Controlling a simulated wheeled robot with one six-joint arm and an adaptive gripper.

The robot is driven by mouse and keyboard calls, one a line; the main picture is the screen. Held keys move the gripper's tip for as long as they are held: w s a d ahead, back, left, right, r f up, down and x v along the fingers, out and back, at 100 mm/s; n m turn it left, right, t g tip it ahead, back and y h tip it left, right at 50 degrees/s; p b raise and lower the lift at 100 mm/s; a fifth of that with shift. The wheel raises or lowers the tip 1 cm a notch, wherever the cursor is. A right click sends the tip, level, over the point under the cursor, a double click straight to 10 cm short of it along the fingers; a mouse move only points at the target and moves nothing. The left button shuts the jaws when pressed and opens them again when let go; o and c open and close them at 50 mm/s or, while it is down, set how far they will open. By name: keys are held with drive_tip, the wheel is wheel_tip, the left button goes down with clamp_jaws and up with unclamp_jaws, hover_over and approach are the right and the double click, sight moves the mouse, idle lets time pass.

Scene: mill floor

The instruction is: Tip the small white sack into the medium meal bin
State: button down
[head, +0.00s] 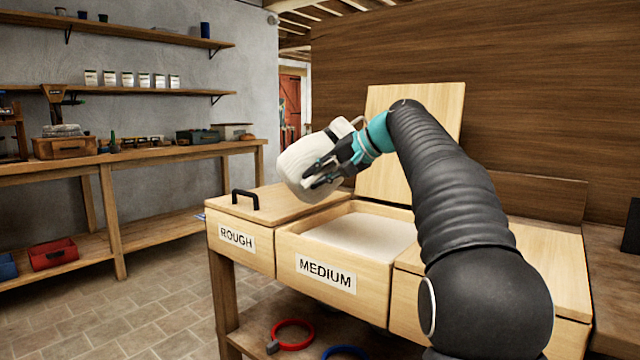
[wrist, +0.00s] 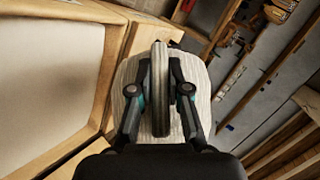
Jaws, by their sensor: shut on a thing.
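The small white sack (head: 310,163) hangs tilted in my gripper (head: 335,172), above the left part of the medium meal bin (head: 300,246) and the edge of the rough bin. In the wrist view my gripper (wrist: 159,92) is shut on the sack (wrist: 193,72), with a ridge of it standing between the fingers. The medium bin is open, its lid (head: 440,110) standing up behind it. Pale meal (head: 362,236) lies inside and also shows in the wrist view (wrist: 55,90). The sack's mouth cannot be made out.
The rough bin's lid (head: 275,202) is shut and has a black handle (head: 245,198). A closed bin stands right of the medium bin, partly behind my arm. A workbench (head: 190,150) and shelves line the left wall. Red (head: 292,335) and blue rings lie below the bins.

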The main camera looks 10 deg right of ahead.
drive_tip(key=shift+a+f+y+b, duration=0.2)
drive_tip(key=shift+y+b, duration=0.2)
drive_tip(key=shift+b, duration=0.35)
drive_tip(key=shift+d+f+m+t+y+b, duration=0.2)
drive_tip(key=shift+m+t+y+b, duration=0.35)
drive_tip(key=shift+y+b, duration=0.65)
drive_tip(key=shift+d+f+m+t+y+b, duration=0.1)
drive_tip(key=shift+f+m+t+y+b, duration=0.15)
drive_tip(key=shift+m+t+y+b, duration=0.8)
drive_tip(key=shift+n+g+b, duration=0.4)
drive_tip(key=shift+g+b, duration=0.1)
drive_tip(key=shift+b, duration=0.05)
drive_tip(key=shift+r, duration=0.1)
drive_tip(key=shift+r+m+t+y, duration=0.4)
drive_tip(key=shift+y, duration=0.15)
drive_tip(key=shift+r, duration=0.1)
drive_tip(key=shift+r+h+p, duration=0.2)
drive_tip(key=shift+h+p, duration=0.1)
drive_tip(key=shift+p, duration=0.5)
drive_tip(key=shift+r+n+g+p, duration=0.1)
drive_tip(key=shift+n+g+p, duration=0.25)
drive_tip(key=shift+p, duration=0.2)
